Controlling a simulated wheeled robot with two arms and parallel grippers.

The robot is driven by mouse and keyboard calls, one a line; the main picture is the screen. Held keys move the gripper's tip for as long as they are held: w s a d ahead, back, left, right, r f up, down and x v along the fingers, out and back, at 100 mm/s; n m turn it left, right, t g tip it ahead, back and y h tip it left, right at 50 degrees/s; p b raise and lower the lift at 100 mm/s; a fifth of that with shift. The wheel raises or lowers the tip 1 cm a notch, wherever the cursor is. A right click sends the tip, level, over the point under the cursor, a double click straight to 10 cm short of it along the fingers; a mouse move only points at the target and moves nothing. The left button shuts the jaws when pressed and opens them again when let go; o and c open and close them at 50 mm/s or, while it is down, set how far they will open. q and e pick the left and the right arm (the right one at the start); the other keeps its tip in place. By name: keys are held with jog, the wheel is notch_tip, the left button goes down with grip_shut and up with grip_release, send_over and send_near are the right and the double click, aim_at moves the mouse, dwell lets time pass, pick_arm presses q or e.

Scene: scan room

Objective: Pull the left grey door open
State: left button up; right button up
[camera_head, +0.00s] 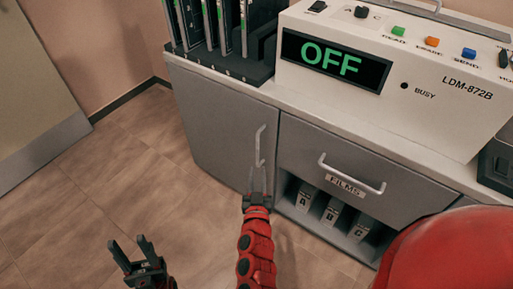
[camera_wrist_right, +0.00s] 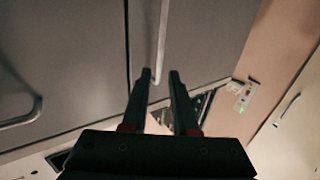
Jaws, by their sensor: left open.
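The left grey door (camera_head: 215,125) is the plain cabinet front left of the drawer and looks shut. Its upright pale bar handle (camera_head: 261,145) is near the door's right edge. My right gripper (camera_head: 258,170) is at the handle's lower part, fingers pointing at the door. In the right wrist view, the handle (camera_wrist_right: 161,45) comes down to the gap between the right fingertips (camera_wrist_right: 160,76). The fingers are apart, with space on both sides of the bar. My left gripper (camera_head: 142,246) is open and empty, low over the floor, away from the cabinet.
A drawer (camera_head: 350,165) labelled FILMS with a bar handle is right of the door. Below it is an open shelf with several lettered boxes. The LDM-872B machine (camera_head: 400,70) and a slotted rack (camera_head: 235,65) stand on top. The floor (camera_head: 120,180) left of the cabinet is clear.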

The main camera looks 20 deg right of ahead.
aim_at(258, 147)
jog(key=b+x, duration=0.2)
jog(key=x, duration=0.9)
jog(key=shift+w+f+b, duration=0.1)
jog(key=shift+w+b, duration=0.05)
jog(key=shift+b, duration=0.15)
grip_shut()
dwell(0.8)
